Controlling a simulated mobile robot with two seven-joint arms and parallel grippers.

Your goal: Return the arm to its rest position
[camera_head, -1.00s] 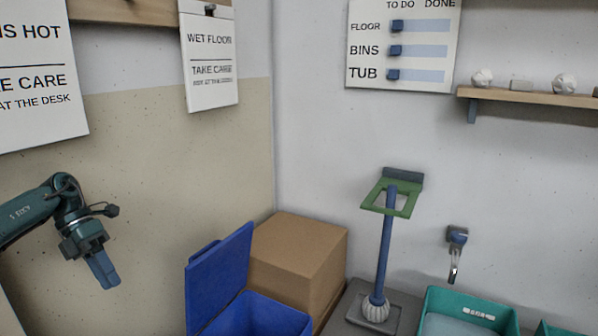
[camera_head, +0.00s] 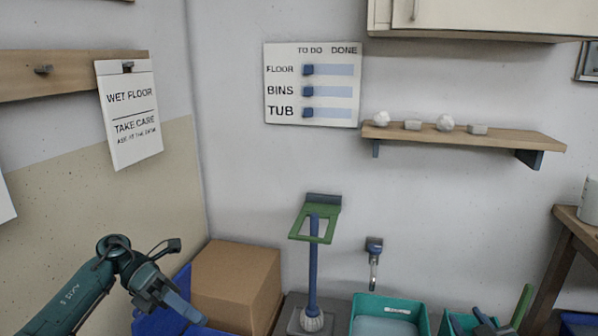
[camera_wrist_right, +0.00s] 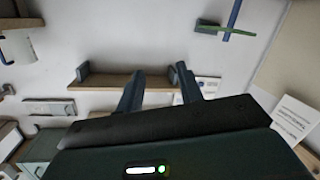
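My left gripper (camera_head: 186,308) is at the lower left of the head view, its blue fingers angled down and right. It is in front of the blue bin (camera_head: 150,323) and beside the cardboard box (camera_head: 237,285). I cannot tell whether its fingers are apart, and I see nothing clearly held. My right gripper (camera_wrist_right: 159,70) shows in the right wrist view with its two fingers apart and nothing between them. The wall shelf (camera_wrist_right: 100,77) appears upside down behind them. I cannot pick out the right gripper for sure in the head view.
A blue post with a green frame (camera_head: 313,260) stands by the wall. A teal tub (camera_head: 390,303) and a second teal container with blue and green parts (camera_head: 462,322) are at the bottom. A shelf (camera_head: 470,137), a cabinet (camera_head: 480,18) and a wooden table (camera_head: 572,225) are right.

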